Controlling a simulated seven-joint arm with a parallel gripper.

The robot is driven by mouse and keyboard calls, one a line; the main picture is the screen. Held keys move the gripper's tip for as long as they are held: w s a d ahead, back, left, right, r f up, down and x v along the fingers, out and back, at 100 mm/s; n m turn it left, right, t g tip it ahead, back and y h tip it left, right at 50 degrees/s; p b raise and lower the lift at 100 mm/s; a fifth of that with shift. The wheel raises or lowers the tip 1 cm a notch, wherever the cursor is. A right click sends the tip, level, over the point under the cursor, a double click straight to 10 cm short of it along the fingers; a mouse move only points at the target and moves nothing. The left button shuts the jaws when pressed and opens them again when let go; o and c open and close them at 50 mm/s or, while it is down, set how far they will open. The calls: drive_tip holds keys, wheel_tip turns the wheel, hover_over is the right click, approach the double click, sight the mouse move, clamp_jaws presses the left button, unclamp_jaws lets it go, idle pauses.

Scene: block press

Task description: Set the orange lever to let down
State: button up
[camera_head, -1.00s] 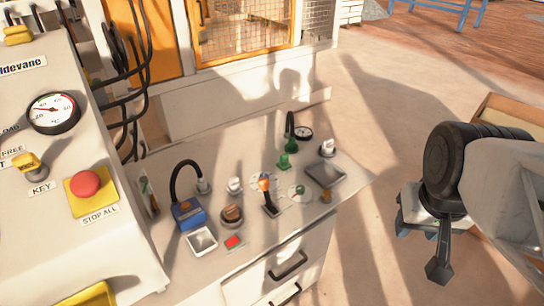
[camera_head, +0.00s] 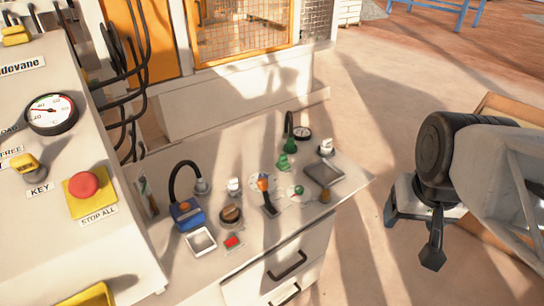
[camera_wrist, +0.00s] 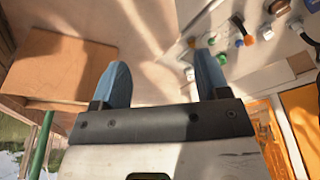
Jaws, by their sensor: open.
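The orange lever (camera_head: 263,184) stands on the pale bench top in the head view, its orange knob above a dark lower part (camera_head: 269,207). A pale round plate with markings lies behind it, too small to read. My gripper is open and empty; its two blue fingers spread apart in the wrist view (camera_wrist: 158,62). In the head view my arm is at the right, off the bench and well away from the lever.
Around the lever stand a brown knob (camera_head: 231,216), a blue box (camera_head: 187,214) with a black hose, a red button (camera_head: 233,242) and green fittings (camera_head: 284,161). A red stop button (camera_head: 84,186) is on the left cabinet. Open floor (camera_head: 370,130) lies between bench and arm.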

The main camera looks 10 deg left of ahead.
drive_tip(key=w+a+f, duration=0.1)
drive_tip(key=w+a, duration=0.4)
drive_tip(key=w, duration=0.7)
drive_tip(key=n+g, duration=0.2)
drive_tip(key=g, duration=0.1)
hover_over(262, 179)
drive_tip(key=f, duration=2.3)
drive_tip(key=shift+s+d, duration=0.15)
drive_tip(key=shift+d, duration=0.25)
drive_tip(key=shift+a+f, duration=0.4)
drive_tip(key=shift+f, duration=0.05)
drive_tip(key=shift+f, duration=0.15)
drive_tip(key=shift+d+f, duration=0.1)
drive_tip(key=shift+f, duration=3.65)
